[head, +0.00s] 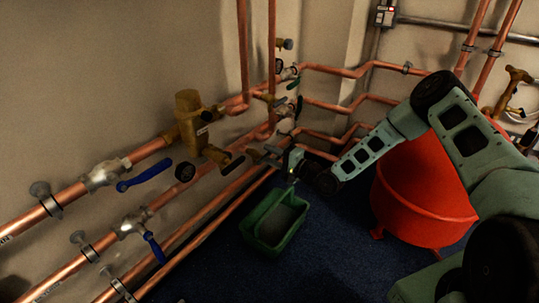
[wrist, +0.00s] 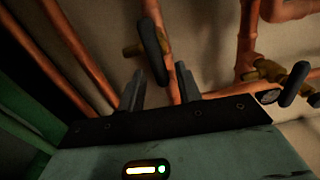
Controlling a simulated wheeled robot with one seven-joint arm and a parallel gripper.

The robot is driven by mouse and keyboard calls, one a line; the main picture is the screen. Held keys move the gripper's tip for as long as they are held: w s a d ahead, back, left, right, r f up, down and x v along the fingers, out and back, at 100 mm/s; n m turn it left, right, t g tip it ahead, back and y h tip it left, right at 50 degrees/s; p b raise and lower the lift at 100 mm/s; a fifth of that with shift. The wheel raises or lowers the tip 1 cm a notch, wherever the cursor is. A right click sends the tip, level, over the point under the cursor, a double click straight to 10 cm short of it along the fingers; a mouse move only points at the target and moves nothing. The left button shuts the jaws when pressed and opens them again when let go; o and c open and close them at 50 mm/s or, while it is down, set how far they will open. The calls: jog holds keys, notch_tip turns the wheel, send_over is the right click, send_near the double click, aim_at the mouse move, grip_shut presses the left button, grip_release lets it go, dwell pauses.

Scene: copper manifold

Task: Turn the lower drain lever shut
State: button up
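In the wrist view a dark, rounded lever (wrist: 152,45) sits on a small brass valve on a copper pipe. My gripper (wrist: 159,70) is open. Its two dark fingers stand apart, and the lever's near end appears in the gap between their tips. I cannot tell whether either finger touches it, or whether this is the lower drain lever. In the head view my gripper (head: 270,154) is low among the pipes by the corner, and the valve at its tip is partly hidden. A second dark lever (wrist: 295,84) on a brass fitting shows at the right in the wrist view.
A green tub (head: 261,237) stands on the blue floor below my gripper. A red tank (head: 418,195) stands right of my forearm. Copper pipes run close along the walls. Two blue levers (head: 145,178) (head: 155,248) and a brass valve body (head: 188,122) are at left.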

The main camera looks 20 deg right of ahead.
jog(key=p+v, duration=0.4)
jog(key=v, duration=1.2)
jog(key=shift+s+p, duration=0.25)
jog(key=shift+p, duration=0.05)
jog(key=shift+d+r, duration=0.1)
jog(key=w+a+r+n+g+h, duration=0.2)
jog(key=a+r+n+g, duration=0.1)
jog(key=a+n+g, duration=0.35)
jog(key=s+a+r+n+g+h, duration=0.4)
jog(key=s+a+r+n, duration=0.15)
jog(key=a+r, duration=0.2)
jog(key=s+a+r+n+g+h, duration=0.1)
jog(key=s+a+r+n, duration=0.1)
jog(key=s+r, duration=0.5)
jog(key=s+a+r+n+g+h, duration=0.1)
jog(key=s+r+n+g+h, duration=0.15)
jog(key=s, duration=0.75)
jog(key=s+a+r+n+g+h, duration=0.1)
jog(key=s+a+r+n, duration=0.15)
jog(key=s+r, duration=0.45)
notch_tip(320, 180, up, 34)
jog(key=s+p, duration=0.1)
jog(key=p, duration=3.6)
jog(key=shift+s+d, duration=0.25)
jog(key=shift+s, duration=0.15)
